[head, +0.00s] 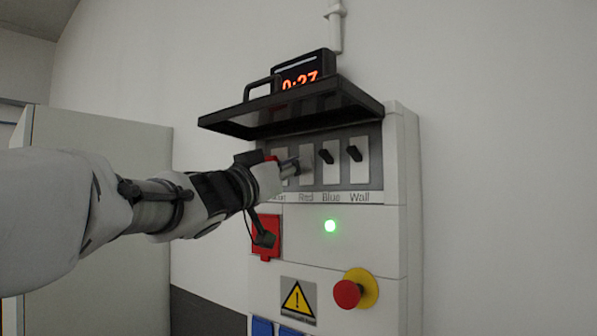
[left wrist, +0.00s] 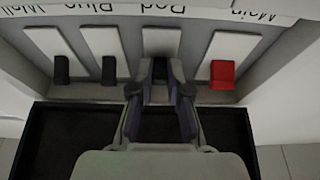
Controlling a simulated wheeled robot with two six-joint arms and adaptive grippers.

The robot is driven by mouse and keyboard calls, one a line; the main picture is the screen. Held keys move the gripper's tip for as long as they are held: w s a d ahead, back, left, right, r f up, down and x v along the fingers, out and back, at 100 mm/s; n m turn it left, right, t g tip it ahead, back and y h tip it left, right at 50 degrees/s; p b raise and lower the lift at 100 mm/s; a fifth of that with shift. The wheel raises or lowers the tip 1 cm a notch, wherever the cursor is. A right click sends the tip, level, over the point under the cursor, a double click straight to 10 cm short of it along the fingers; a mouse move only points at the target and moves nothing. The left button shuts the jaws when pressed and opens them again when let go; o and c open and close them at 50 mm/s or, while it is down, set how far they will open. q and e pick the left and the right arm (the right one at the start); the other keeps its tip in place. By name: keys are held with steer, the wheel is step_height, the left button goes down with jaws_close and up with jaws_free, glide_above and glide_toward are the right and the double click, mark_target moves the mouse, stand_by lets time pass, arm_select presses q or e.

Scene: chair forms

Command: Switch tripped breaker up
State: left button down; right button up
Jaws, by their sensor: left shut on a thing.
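The breaker panel (head: 378,195) on the wall has a row of breakers labelled Main, Red, Blue and Wall. The Blue switch (head: 326,156) and the Wall switch (head: 354,153) are black and tilt up. In the left wrist view, which shows the panel upside down, the red Main switch (left wrist: 222,75) sits toward the lid side of its plate. My left gripper (head: 298,166) is at the Red breaker plate (left wrist: 161,41). Its fingers (left wrist: 160,90) are shut on the Red breaker switch, which they mostly hide. My right gripper is out of view.
The dark cover (head: 300,110) is raised above the breakers, close over my gripper. A timer (head: 301,78) reads 0:27. Below are a lit green lamp (head: 330,226), a red socket (head: 266,238) and a red emergency button (head: 347,294). A light cabinet (head: 105,240) stands left.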

arm_select(q)
steer(key=shift+r+g+y, duration=0.5)
steer(key=shift+r+g, duration=0.05)
steer(key=shift+g, duration=0.15)
steer(key=c, duration=1.2)
jaws_free()
steer(key=shift+o, duration=0.4)
steer(key=shift+s+a, duration=0.2)
steer(key=shift+f, duration=0.1)
steer(key=shift+w+d+f, duration=0.1)
steer(key=shift+w+d, duration=0.05)
